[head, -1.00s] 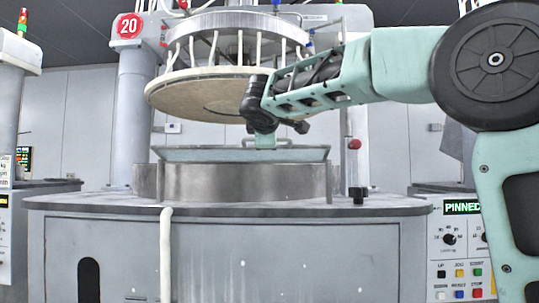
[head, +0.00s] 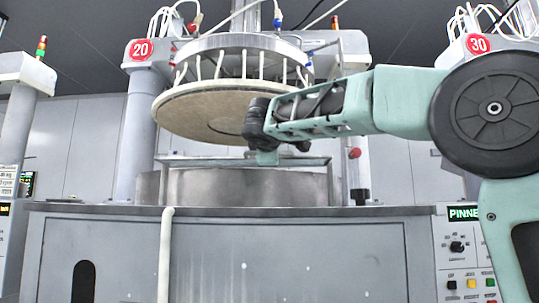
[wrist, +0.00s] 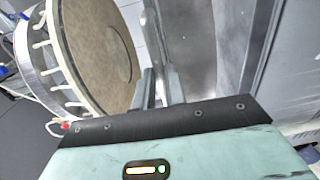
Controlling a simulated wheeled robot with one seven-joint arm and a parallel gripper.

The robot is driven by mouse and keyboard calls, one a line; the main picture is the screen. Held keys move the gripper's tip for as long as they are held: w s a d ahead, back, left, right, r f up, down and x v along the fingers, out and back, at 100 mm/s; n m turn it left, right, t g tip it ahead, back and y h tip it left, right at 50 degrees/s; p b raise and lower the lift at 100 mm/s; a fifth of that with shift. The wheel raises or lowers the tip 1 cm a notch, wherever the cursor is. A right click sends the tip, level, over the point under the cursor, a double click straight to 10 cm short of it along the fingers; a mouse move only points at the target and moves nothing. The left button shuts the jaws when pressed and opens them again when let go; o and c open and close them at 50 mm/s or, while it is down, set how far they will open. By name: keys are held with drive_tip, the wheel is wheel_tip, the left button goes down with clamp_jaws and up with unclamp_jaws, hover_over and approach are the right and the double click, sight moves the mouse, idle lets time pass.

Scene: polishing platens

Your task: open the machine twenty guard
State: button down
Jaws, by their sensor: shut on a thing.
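The machine under the red "20" sign (head: 141,49) has a round steel basin (head: 235,188) on its table. The guard (head: 205,161), a thin metal-framed panel, shows nearly edge-on just above the basin rim. My gripper (head: 267,158) is at the guard's upper edge, below the raised round platen (head: 205,108), and is shut on the guard's bar. In the wrist view, my two fingers (wrist: 158,82) close around a grey bar (wrist: 151,45); the grip itself is partly hidden by the gripper body.
A red knob (head: 354,153) stands right of the basin. A control panel reading "PINNE" (head: 463,213) is at right, partly behind my arm. Another machine (head: 24,72) stands at left.

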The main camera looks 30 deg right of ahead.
idle(0.3)
drive_tip(key=c, duration=1.5)
unclamp_jaws()
drive_tip(key=shift+o, duration=0.2)
drive_tip(key=p+v, duration=0.2)
drive_tip(key=v, duration=1.5)
drive_tip(key=shift+s+a, duration=0.15)
drive_tip(key=shift+s, duration=0.05)
